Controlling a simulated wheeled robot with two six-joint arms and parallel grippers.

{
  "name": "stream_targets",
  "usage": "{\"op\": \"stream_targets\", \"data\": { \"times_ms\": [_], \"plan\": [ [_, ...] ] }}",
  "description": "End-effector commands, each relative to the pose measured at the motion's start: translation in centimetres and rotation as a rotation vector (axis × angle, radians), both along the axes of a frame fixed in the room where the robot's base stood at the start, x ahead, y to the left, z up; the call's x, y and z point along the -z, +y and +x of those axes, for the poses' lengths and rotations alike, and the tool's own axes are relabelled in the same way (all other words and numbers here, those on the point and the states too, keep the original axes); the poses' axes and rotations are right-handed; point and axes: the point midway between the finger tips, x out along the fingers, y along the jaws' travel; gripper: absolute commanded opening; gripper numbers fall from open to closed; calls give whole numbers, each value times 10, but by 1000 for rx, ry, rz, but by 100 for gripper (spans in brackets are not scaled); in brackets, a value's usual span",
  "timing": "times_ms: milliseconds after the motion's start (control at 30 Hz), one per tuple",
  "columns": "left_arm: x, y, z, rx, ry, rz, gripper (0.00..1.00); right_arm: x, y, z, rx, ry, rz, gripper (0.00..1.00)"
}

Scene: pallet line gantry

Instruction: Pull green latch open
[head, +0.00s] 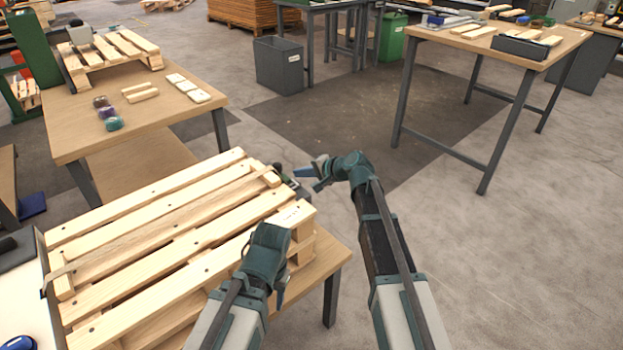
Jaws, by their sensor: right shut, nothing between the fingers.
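A wooden pallet (150,235) lies on a wooden table, with a strap over its top. A small dark green part, which looks like the latch (284,172), sits at the pallet's far right edge; it is small and partly hidden, and I cannot tell its position. My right gripper (306,172) is shut and empty just to the right of it, pointing left. I cannot tell whether it touches the latch. My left gripper (277,290) is at the pallet's near right corner, mostly hidden by my own wrist; its fingers do not show clearly.
A second table (160,110) at the upper left holds another pallet, wood blocks and small coloured items. A workbench (480,45) stands at the upper right. A grey bin (279,66) stands at the back. The floor between the tables is clear.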

Motion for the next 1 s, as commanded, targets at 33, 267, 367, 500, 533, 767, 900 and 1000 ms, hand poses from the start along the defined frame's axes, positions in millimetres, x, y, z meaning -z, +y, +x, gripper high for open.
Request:
{"op": "stream_targets", "data": {
  "times_ms": [33, 267, 367, 500, 533, 767, 900, 1000],
  "plan": [
    [10, 0, 0, 0, 0, 1, 50, 10, 7, 9, -3, -1, 0, 0],
    [8, 0, 0, 1, -1, 2, 50, 8, 30, 29, -1, 0, 0, 0],
    [8, 0, 0, 1, -1, 2, 50, 8, 36, 34, -1, 0, 0, 0],
    [8, 0, 0, 0, -1, 2, 50, 8, 39, 36, 0, 0, 0, 0],
    [8, 0, 0, 0, -1, 2, 50, 8, 40, 37, 0, 0, 0, 0],
    [8, 0, 0, 0, -1, 2, 50, 8, 40, 36, 0, 0, 0, 0],
    [8, 0, 0, 0, -1, 2, 50, 8, 41, 39, 0, 0, 0, 0],
    [8, 0, 0, 0, -1, 2, 50, 8, 47, 49, 0, 0, 0, 0]
  ]
}}
